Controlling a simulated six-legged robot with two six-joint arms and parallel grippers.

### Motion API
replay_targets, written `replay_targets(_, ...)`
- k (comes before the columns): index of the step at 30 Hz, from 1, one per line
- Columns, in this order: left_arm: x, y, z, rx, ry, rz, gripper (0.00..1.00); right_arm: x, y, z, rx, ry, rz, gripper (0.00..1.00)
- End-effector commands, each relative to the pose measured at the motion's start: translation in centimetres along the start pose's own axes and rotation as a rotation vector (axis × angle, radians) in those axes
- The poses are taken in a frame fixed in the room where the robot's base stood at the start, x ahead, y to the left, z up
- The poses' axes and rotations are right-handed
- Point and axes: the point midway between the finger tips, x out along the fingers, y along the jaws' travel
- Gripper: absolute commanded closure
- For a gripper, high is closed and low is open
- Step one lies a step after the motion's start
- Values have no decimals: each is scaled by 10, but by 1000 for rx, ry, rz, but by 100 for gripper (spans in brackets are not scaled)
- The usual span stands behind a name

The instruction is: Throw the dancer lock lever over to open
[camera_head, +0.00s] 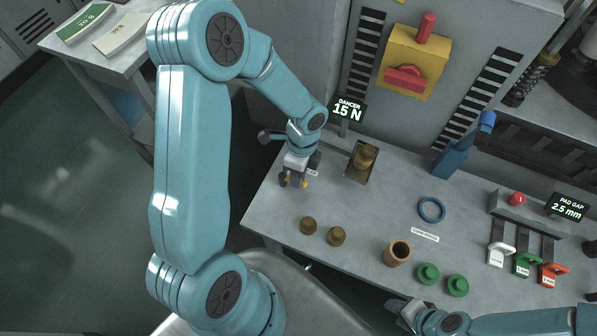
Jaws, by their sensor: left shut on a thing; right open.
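My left gripper (293,181) is at the left end of the grey bench, just below the dancer display (347,110), which reads 15 N. It is shut on a small part with a yellow-orange bit (305,183) showing at the fingertips. This is where the dancer lock lever seems to be, but the fingers hide most of it, and I cannot tell which way it is thrown. A small white label (313,172) lies beside the fingers. My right gripper (402,312) is open and appears empty at the bench's front edge.
A tray with brass-coloured pieces (364,157) is right of my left gripper. Two brown pieces (308,225), a brown cup (397,253), green pieces (428,273) and a blue ring (432,209) stand on the bench. Coloured tags (526,264) are at right. A yellow box (412,62) is behind.

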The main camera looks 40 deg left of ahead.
Motion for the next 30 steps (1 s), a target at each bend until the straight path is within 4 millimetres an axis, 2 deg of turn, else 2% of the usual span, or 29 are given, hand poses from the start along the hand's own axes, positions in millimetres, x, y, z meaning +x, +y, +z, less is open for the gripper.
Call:
replay_targets(17, -1, 1, 0, 34, -6, -3, 100, 0, 0, 0, 0, 0, 0, 57)
replay_targets(18, -1, 1, 0, 34, -6, -3, 78, 0, 0, 0, 0, 0, 0, 57)
replay_targets(20, -1, 1, 0, 34, -6, -3, 59, 0, 0, 0, 0, 0, 0, 57)
replay_targets(30, -3, 1, 0, 30, -6, -2, 59, 0, 0, 0, 0, 0, 0, 57)
